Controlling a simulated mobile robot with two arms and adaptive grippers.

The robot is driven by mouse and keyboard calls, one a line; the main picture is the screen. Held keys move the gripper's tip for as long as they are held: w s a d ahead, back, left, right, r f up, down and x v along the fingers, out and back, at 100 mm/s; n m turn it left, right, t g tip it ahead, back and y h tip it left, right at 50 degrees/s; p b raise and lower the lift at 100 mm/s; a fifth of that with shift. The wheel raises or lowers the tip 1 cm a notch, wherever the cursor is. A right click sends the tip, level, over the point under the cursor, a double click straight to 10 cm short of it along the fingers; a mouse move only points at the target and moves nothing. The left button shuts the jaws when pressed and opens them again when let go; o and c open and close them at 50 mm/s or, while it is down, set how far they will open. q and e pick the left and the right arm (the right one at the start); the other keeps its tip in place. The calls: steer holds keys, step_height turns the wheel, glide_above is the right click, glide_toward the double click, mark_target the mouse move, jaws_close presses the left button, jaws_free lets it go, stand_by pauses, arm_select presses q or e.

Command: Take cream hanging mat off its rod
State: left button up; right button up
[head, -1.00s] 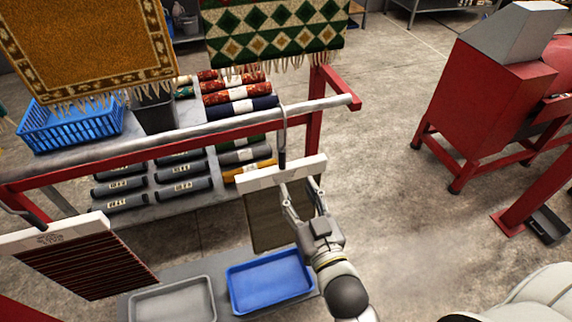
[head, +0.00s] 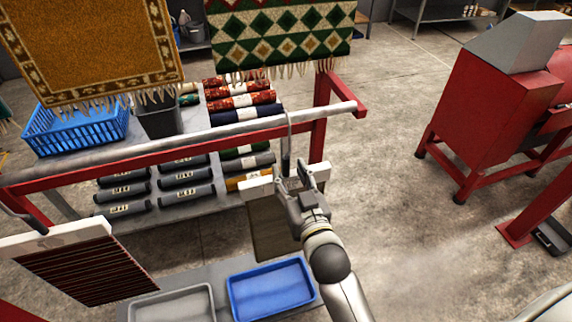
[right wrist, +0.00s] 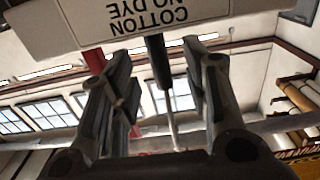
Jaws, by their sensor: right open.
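The hanging mat (head: 265,228) at my right arm looks olive-brown in the head view, below a cream header bar (head: 257,186). Its hook (head: 289,132), with a dark stem, hangs over the grey rod (head: 205,137). In the right wrist view the header (right wrist: 150,18) reads "COTTON NO DYE", upside down. My right gripper (head: 293,180) is open at the header, hiding part of it and of the mat. In the right wrist view its fingers stand on either side of the dark stem (right wrist: 159,62), apart from it. My left gripper is not in view.
A dark red striped mat (head: 85,270) hangs on the left. A blue tray (head: 270,290) and a grey tray (head: 172,305) lie below. Rolled rugs (head: 185,178) fill the shelf behind the rod. A red machine (head: 480,110) stands right, with open floor between.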

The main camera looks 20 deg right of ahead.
mark_target(288, 155)
steer(key=shift+w, duration=1.75)
steer(key=shift+c, duration=0.3)
jaws_close()
steer(key=shift+r+p, duration=2.3)
steer(key=shift+r, duration=0.05)
steer(key=shift+f, duration=0.1)
